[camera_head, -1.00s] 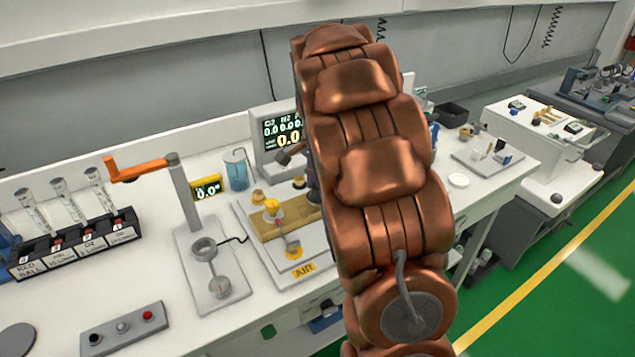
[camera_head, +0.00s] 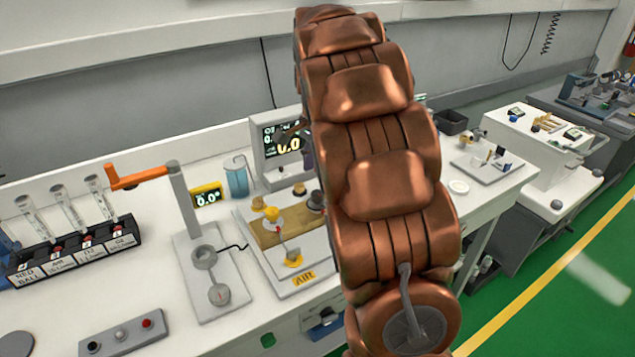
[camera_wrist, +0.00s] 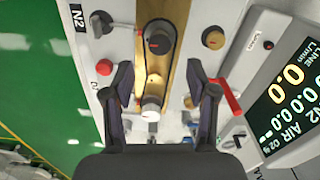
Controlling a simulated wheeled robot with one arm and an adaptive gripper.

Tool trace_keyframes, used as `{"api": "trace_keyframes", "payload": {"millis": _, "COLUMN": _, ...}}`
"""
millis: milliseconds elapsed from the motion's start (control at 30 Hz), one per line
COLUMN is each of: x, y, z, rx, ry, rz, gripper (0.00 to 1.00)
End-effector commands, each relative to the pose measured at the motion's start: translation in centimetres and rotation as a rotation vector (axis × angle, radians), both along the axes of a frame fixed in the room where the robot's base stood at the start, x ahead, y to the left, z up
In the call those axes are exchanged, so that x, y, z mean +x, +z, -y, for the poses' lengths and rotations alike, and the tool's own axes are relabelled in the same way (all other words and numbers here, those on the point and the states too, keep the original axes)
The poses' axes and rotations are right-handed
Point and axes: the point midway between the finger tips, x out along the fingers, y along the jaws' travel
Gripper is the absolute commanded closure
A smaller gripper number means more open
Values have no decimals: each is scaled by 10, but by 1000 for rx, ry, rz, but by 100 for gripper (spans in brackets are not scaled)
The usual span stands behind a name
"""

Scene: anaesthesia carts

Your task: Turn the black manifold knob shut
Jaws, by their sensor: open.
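The black manifold knob (camera_wrist: 158,41), round with a small red mark, sits on the brass manifold bar (camera_wrist: 180,75) in the wrist view. My gripper (camera_wrist: 158,72) is open, with one dark finger on each side of the bar. The fingertips appear just short of the knob in the picture, with no visible contact. In the head view the brass bar (camera_head: 285,226) lies on a white panel marked AIR.
In the wrist view a red knob (camera_wrist: 104,67) is left of my fingers, a yellow knob (camera_wrist: 213,38) is at upper right, and a red lever (camera_wrist: 228,97) is beside the right finger. A monitor (camera_wrist: 283,85) stands at right. An orange crank (camera_head: 138,177) rises left of the panel.

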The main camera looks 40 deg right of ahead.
Motion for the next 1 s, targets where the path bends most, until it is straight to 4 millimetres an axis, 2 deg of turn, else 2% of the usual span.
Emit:
{"api": "trace_keyframes", "payload": {"millis": 200, "x": 1, "y": 32, "z": 0, "rx": -1, "ry": 2, "rz": 2, "gripper": 42}}
{"api": "trace_keyframes", "payload": {"millis": 400, "x": 0, "y": 49, "z": 0, "rx": 0, "ry": 1, "rz": -1, "gripper": 42}}
{"api": "trace_keyframes", "payload": {"millis": 1000, "x": 0, "y": 54, "z": 0, "rx": 0, "ry": 0, "rz": -1, "gripper": 42}}
